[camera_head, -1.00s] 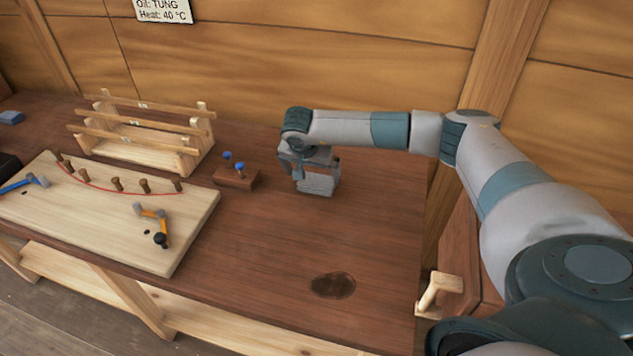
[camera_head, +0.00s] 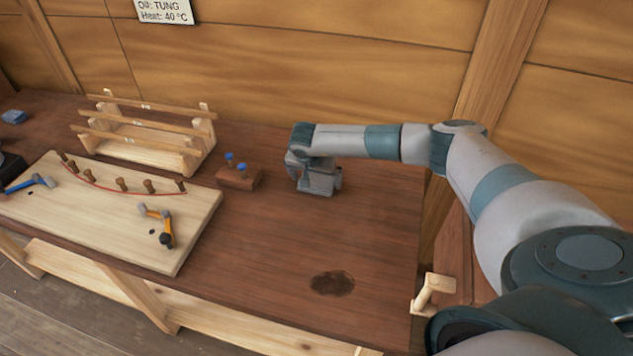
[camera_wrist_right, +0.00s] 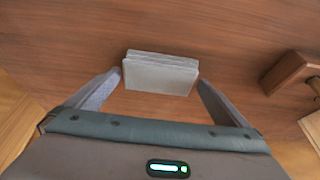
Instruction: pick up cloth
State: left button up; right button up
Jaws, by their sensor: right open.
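A folded grey cloth (camera_wrist_right: 160,73) lies on the dark wooden bench, seen in the right wrist view as a small layered block. My right gripper (camera_wrist_right: 160,90) is open, with one finger on either side of the cloth's near part. Whether the fingers touch it I cannot tell. In the head view my right gripper (camera_head: 316,188) points down at the bench and mostly hides the cloth. My left gripper is not in view.
A wooden block with blue-topped pegs (camera_head: 239,176) stands just left of my right gripper. A slatted wooden rack (camera_head: 150,140) is farther left, with a pale board (camera_head: 120,220) holding pegs and hammers in front. A dark stain (camera_head: 332,283) marks the otherwise clear front bench.

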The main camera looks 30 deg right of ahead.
aim_at(318, 176)
dwell(0.3)
jog(key=c, duration=0.9)
jog(key=shift+r, duration=0.15)
jog(key=shift+c, duration=0.2)
jog(key=shift+r+b, duration=0.6)
jog(key=shift+b, duration=0.05)
notch_tip(318, 176, up, 2)
jog(key=shift+r+b, duration=0.15)
jog(key=shift+b, duration=0.7)
jog(key=s+d+r+b, duration=0.4)
jog(key=s+d+r, duration=0.2)
jog(key=d, duration=0.3)
jog(key=shift+s+d+r+b, duration=0.25)
jog(key=shift+s+r+b, duration=0.15)
jog(key=shift+r, duration=0.25)
